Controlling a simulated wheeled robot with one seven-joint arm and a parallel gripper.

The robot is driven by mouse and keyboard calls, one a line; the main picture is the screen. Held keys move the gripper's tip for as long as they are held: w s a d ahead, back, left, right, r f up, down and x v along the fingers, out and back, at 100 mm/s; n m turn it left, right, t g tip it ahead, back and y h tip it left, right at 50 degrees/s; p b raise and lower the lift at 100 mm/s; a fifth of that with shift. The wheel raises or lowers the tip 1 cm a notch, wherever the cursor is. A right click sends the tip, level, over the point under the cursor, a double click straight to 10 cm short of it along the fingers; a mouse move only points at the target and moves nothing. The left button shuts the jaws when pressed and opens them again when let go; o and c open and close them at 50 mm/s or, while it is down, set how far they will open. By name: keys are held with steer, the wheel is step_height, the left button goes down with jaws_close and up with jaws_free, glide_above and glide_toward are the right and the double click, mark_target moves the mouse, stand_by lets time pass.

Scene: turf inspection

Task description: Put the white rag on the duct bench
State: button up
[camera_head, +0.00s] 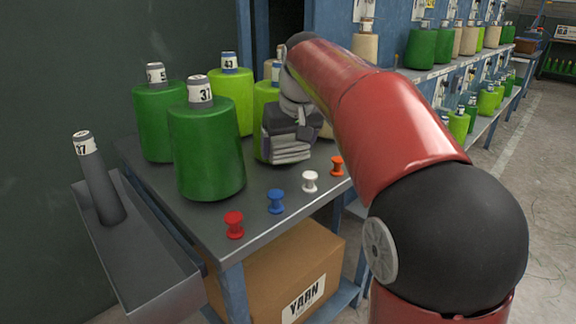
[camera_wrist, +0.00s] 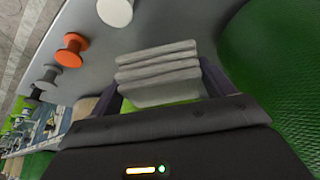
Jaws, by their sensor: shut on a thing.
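The white rag is a folded, layered, greyish cloth (camera_head: 287,151). In the head view it is below my gripper (camera_head: 292,122), over the bench (camera_head: 160,186) between the green yarn cones and the small spools. In the wrist view the rag (camera_wrist: 158,72) is between the two fingers of my gripper (camera_wrist: 160,88), which is shut on it. I cannot tell whether the rag touches the bench top. My own arm hides the bench's far right part.
Large green cones (camera_head: 206,150) stand close left of and behind the rag. Red (camera_head: 234,225), blue (camera_head: 276,201), white (camera_head: 310,181) and orange (camera_head: 337,166) spools line the front edge. A grey trough (camera_head: 150,270) holds a tilted tube. A yarn box (camera_head: 275,275) sits below.

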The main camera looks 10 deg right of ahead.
mark_target(288, 178)
step_height(288, 178, down, 5)
steer(key=shift+b, duration=0.35)
steer(key=o, duration=0.9)
